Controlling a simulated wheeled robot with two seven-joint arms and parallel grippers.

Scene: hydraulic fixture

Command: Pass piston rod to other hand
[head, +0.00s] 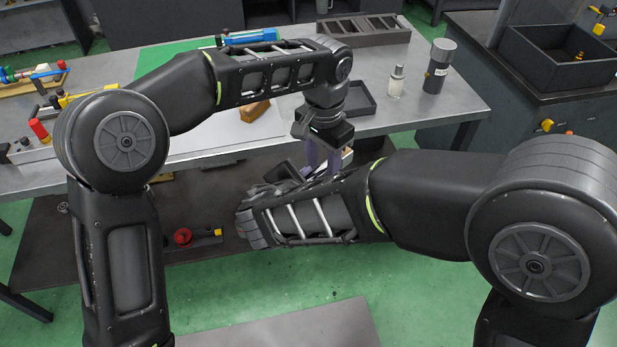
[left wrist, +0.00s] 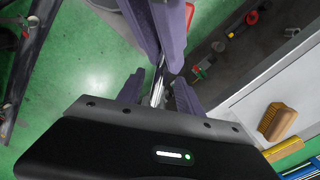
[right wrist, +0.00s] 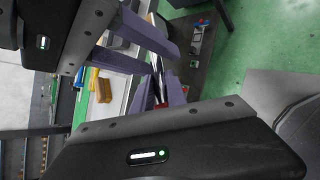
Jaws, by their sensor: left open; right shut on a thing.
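The piston rod (left wrist: 158,86) is a thin shiny metal rod. In the left wrist view it runs between the purple fingers of both grippers. My right gripper (right wrist: 158,86) is shut on it; a short stretch of the rod (right wrist: 156,62) also shows in the right wrist view. My left gripper (left wrist: 158,92) is open, with one finger on each side of the rod and visible gaps between. In the head view both grippers meet in front of the table edge, and the arms and fingers mostly hide the rod.
The grey workbench (head: 440,105) lies behind the grippers. It bears a dark divided tray (head: 365,32), a blue cylinder (head: 250,37), a wooden brush (head: 254,111), a small bottle (head: 396,82) and a dark canister (head: 438,66). A lower shelf (head: 110,235) carries a red-knobbed part (head: 183,236).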

